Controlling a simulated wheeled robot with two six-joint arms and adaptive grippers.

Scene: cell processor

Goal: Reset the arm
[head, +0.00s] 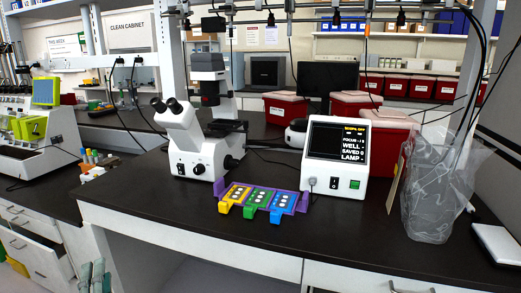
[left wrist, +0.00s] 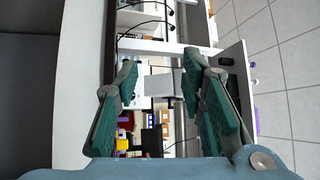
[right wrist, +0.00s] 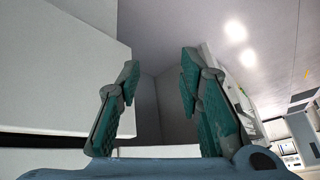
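My left gripper (head: 97,272) shows at the lower left of the head view, low beside the bench front near an open drawer. In the left wrist view its two teal-padded fingers (left wrist: 160,82) stand apart with nothing between them. My right gripper is out of the head view. In the right wrist view its fingers (right wrist: 159,72) are also apart and empty, with pale walls beyond them.
The dark bench (head: 150,215) holds a white microscope (head: 197,142), a purple rack (head: 220,187) with yellow, green and blue holders, a display unit (head: 336,155) and a clear bag-lined bin (head: 431,205). An open drawer (head: 32,250) juts out at the left.

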